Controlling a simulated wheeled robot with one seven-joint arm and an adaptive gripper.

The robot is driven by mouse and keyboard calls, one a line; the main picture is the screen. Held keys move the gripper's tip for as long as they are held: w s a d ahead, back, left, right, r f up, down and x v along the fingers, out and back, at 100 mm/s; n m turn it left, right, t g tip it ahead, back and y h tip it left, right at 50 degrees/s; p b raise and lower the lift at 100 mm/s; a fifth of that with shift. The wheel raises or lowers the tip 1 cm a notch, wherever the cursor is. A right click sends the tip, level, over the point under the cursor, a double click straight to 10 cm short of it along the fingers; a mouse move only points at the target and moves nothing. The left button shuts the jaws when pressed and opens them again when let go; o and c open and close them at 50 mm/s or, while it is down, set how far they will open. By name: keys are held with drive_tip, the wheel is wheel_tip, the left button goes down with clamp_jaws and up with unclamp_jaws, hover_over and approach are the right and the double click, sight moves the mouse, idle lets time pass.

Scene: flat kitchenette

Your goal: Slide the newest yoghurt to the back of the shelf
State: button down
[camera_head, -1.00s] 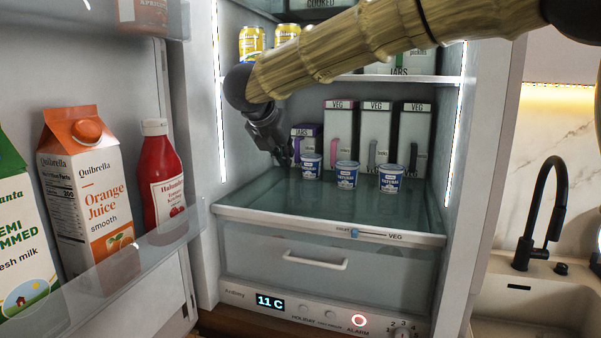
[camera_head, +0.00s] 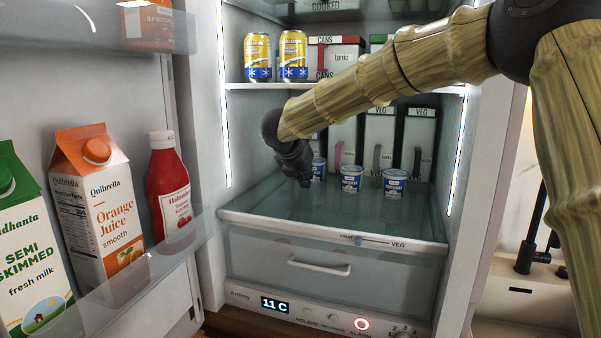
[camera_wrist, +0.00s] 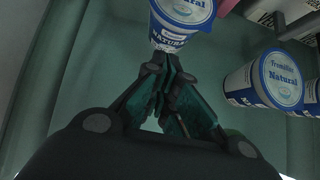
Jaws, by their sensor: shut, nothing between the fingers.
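Three small white and blue yoghurt pots stand upright in a row on the glass shelf (camera_head: 270,208) above the drawer: a left pot (camera_head: 319,169), a middle pot (camera_head: 351,179) and a right pot (camera_head: 395,183). No dates are readable, so I cannot tell which is newest. My gripper (camera_head: 305,184) is shut and empty, pointing down just left of the left pot and partly covering it. In the wrist view, my fingertips (camera_wrist: 168,72) are close to a pot (camera_wrist: 180,22) labelled Natural; I cannot tell whether they touch. Another pot (camera_wrist: 268,80) stands to its right.
Tall VEG boxes (camera_head: 379,140) stand behind the pots. An upper shelf (camera_head: 250,86) with yellow cans (camera_head: 292,55) runs above my gripper. The open door at left holds a juice carton (camera_head: 98,205) and a ketchup bottle (camera_head: 167,190). The shelf front is clear.

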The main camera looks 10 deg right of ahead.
sight(316, 170)
drive_tip(key=shift+w+d, duration=0.3)
drive_tip(key=shift+w, duration=0.2)
drive_tip(key=shift+w+d, duration=0.4)
drive_tip(key=shift+w, duration=0.25)
drive_tip(key=shift+w+d, duration=0.4)
drive_tip(key=shift+w, duration=0.2)
drive_tip(key=shift+s+a, duration=0.15)
